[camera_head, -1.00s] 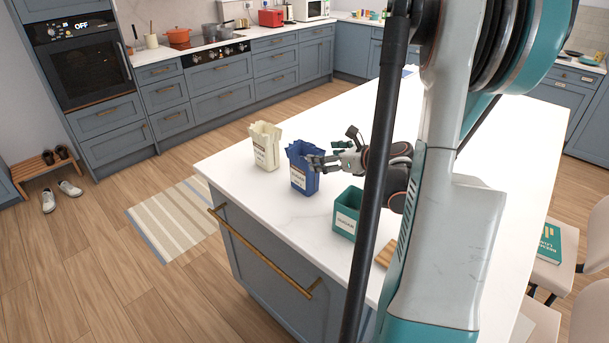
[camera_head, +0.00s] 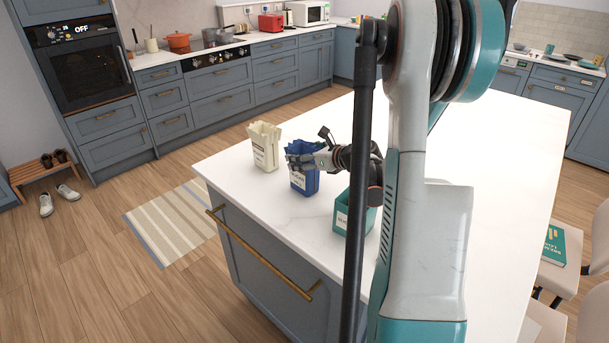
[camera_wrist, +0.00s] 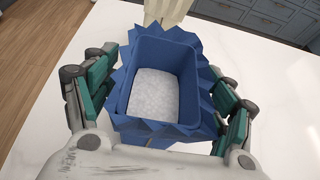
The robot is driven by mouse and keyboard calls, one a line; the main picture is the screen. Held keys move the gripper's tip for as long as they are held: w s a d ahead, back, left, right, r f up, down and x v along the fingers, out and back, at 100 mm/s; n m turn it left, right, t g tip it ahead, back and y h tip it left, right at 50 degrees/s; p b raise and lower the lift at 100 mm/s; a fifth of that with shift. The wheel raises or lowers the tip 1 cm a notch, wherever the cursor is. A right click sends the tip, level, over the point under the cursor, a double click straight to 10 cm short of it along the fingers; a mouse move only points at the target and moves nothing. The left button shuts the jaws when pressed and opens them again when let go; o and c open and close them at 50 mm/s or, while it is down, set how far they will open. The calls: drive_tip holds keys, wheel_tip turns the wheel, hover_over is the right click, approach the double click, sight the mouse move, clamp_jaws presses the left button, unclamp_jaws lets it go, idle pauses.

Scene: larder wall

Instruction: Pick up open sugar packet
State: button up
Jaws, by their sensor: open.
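The blue open packet (camera_head: 303,183) stands upright on the white island top, near its left edge. In the wrist view the packet (camera_wrist: 118,112) is seen from above, with a jagged torn rim and white grains inside that look like sugar. Its label is too small to read. My gripper (camera_head: 306,161) is at the packet's upper part in the head view. In the wrist view my gripper (camera_wrist: 158,78) is open, with one teal-padded finger on each side of the packet. I cannot tell whether the pads touch it.
A cream open packet (camera_head: 264,148) stands just beyond the blue one and also shows in the wrist view (camera_wrist: 166,8). A teal box (camera_head: 343,219) stands on the nearer side, partly hidden by my arm. The white island top (camera_head: 465,165) is clear to the right.

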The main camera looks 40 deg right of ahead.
clamp_jaws()
drive_tip(key=shift+r, duration=0.1)
